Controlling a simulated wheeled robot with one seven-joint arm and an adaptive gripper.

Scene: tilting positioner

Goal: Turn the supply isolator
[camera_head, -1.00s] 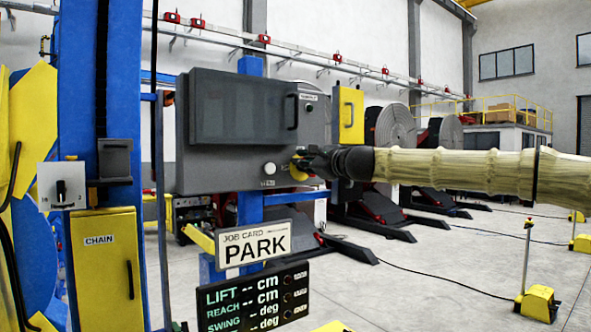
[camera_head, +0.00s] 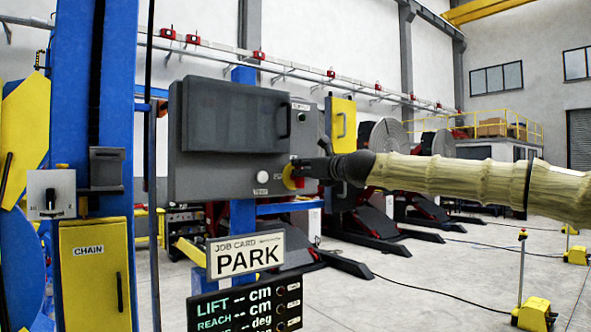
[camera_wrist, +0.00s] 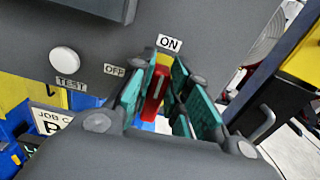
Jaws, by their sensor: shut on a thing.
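The supply isolator is a red handle (camera_wrist: 154,94) on the dark grey control box (camera_wrist: 215,25). In the wrist view its white line points up towards the ON label (camera_wrist: 169,43); the OFF label (camera_wrist: 114,70) is to the left. My gripper (camera_wrist: 161,88) has its green-padded fingers on both sides of the handle, shut on it. In the head view my gripper (camera_head: 300,171) reaches in from the right to the box's lower right corner. The isolator's yellow plate (camera_head: 289,178) shows there, and the gripper hides most of the handle.
A white TEST button (camera_wrist: 65,60) sits left of the isolator. A yellow box (camera_head: 340,125) is mounted right of the control box. A PARK job card (camera_head: 246,254) and a display (camera_head: 245,304) hang below.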

